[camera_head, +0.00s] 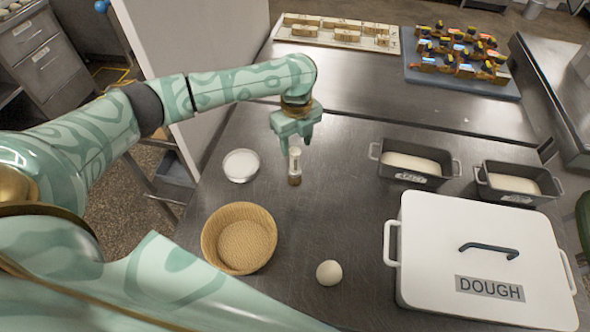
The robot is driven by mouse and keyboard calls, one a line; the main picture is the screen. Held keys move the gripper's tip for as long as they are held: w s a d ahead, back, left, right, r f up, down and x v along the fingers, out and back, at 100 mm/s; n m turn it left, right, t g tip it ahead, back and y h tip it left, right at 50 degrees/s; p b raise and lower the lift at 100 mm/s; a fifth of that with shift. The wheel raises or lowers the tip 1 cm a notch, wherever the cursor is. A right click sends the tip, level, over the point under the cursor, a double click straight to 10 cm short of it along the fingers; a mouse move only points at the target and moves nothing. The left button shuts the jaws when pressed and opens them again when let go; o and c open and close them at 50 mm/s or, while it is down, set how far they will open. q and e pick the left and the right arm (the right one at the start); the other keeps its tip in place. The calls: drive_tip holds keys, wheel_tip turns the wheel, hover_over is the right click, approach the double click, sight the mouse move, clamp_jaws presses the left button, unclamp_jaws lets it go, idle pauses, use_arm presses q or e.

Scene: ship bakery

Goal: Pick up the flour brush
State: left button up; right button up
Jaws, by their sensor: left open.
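The flour brush (295,167) appears to be the small upright thing with a pale upper part and a brownish lower end, on the steel table left of the middle. My left gripper (294,144) points down directly over it, with the fingers open. The fingertips are close to its top; I cannot tell whether they touch it or reach around it. My right gripper is not in view.
On the steel table (335,215) are a white round dish (241,166), a woven basket (213,234), a dough ball (329,273), two dark loaf tins (412,176) (513,198) and a big white DOUGH box (440,225). Trays (345,45) (460,82) lie at the back.

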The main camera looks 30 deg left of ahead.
sight(295, 151)
use_arm(q)
drive_tip(key=f, duration=0.1)
drive_tip(key=f+b, duration=0.1)
drive_tip(key=f, duration=0.2)
drive_tip(key=shift+s+f, duration=0.35)
drive_tip(key=shift+f, duration=0.05)
drive_tip(key=shift+r, duration=0.1)
drive_tip(key=c, duration=0.9)
drive_tip(key=shift+r, duration=0.15)
